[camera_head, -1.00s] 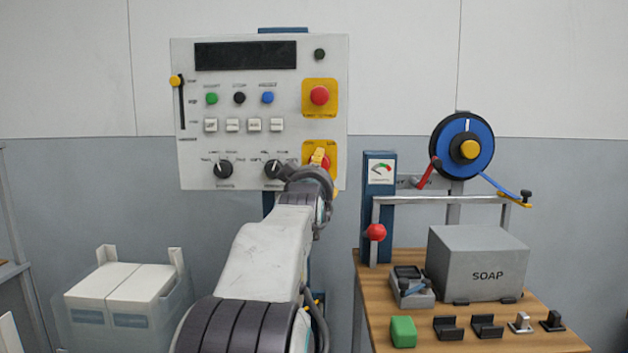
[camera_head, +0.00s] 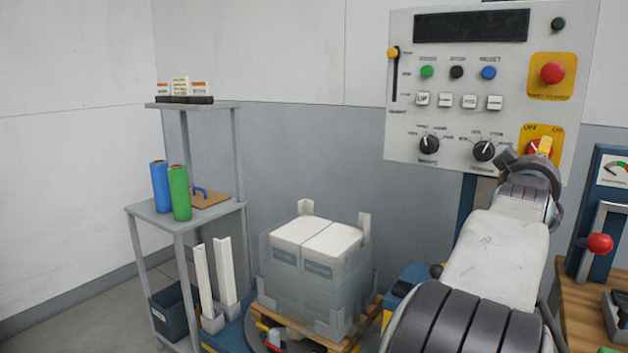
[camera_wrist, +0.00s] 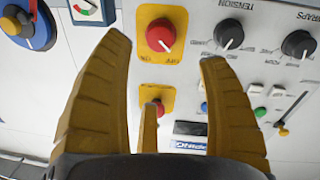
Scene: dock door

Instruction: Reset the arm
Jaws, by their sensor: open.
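My gripper (camera_wrist: 165,52) is open in the wrist view, its yellow fingers spread and nothing between them. It faces the white control panel (camera_head: 405,110). A red OFF/ON knob on a yellow plate (camera_wrist: 160,36) shows just beyond the fingertips; I cannot tell whether they touch it. In the head view my arm (camera_head: 495,260) reaches up to the panel's lower right corner, and the gripper (camera_head: 545,146) partly hides that knob. A red emergency button (camera_head: 553,73) is above it; a middle finger partly covers it in the wrist view.
A pallet (camera_head: 350,338) with wrapped white boxes (camera_head: 315,265) stands left of my arm. A grey shelf (camera_head: 150,211) holding blue and green rolls is farther left. A red-knobbed lever (camera_head: 600,243) and a wooden bench (camera_head: 590,310) are close on the right.

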